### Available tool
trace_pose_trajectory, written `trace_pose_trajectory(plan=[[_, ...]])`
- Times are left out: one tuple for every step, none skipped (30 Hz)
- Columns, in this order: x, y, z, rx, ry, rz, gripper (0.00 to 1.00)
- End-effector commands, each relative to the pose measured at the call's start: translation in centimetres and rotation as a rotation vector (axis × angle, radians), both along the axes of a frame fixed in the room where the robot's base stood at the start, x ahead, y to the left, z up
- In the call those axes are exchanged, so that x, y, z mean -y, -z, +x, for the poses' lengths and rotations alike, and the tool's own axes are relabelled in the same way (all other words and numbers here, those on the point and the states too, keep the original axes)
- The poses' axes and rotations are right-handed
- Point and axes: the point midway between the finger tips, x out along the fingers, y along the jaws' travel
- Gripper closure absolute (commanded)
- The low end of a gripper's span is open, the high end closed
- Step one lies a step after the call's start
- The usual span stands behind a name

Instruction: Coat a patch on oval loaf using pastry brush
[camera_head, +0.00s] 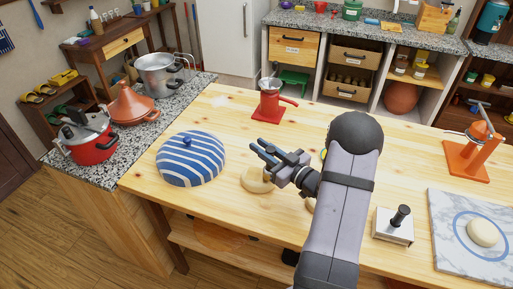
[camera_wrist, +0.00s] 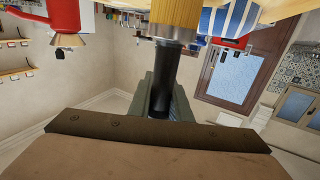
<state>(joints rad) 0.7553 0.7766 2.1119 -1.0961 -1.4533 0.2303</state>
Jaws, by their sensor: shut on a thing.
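My gripper (camera_head: 263,154) is over the middle of the wooden table, fingers pointing left. In the wrist view it is shut on the pastry brush (camera_wrist: 163,82), which has a dark handle, a silver collar and a tan end at the top edge. In the head view I cannot clearly make out the brush. A pale oval loaf (camera_head: 483,232) lies on a marble slab (camera_head: 449,205) with a blue ring at the far right, well apart from my gripper. No coating shows on it.
A blue-striped dome (camera_head: 192,158) stands left of my gripper, and a red grinder (camera_head: 270,101) behind it. A pale round object (camera_head: 256,182) lies just below it. A white block with a black knob (camera_head: 393,226) and an orange press (camera_head: 483,145) stand to the right.

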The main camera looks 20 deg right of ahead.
Motion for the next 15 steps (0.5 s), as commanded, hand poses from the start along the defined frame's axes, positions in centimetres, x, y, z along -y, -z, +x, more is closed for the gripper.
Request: trace_pose_trajectory(plan=[[0.0, -1.3, 0.1, 0.006, 0.0, -0.004, 1.0], [0.0, -1.6, 0.1, 0.005, 0.0, -0.003, 1.0], [0.0, -1.9, 0.1, 0.005, 0.0, -0.003, 1.0], [0.0, -2.2, 0.1, 0.005, 0.0, -0.003, 1.0], [0.0, -2.5, 0.1, 0.005, 0.0, -0.003, 1.0], [0.0, -2.8, 0.1, 0.005, 0.0, -0.003, 1.0], [0.0, -3.1, 0.1, 0.005, 0.0, -0.003, 1.0], [0.0, -3.4, 0.1, 0.005, 0.0, -0.003, 1.0], [0.0, -3.7, 0.1, 0.005, 0.0, -0.003, 1.0], [0.0, -4.0, 0.1, 0.005, 0.0, -0.003, 1.0], [0.0, -4.3, 0.1, 0.005, 0.0, -0.003, 1.0], [0.0, -4.6, 0.1, 0.005, 0.0, -0.003, 1.0], [0.0, -4.9, 0.1, 0.005, 0.0, -0.003, 1.0], [0.0, -5.2, 0.1, 0.005, 0.0, -0.003, 1.0], [0.0, -5.5, 0.1, 0.005, 0.0, -0.003, 1.0]])
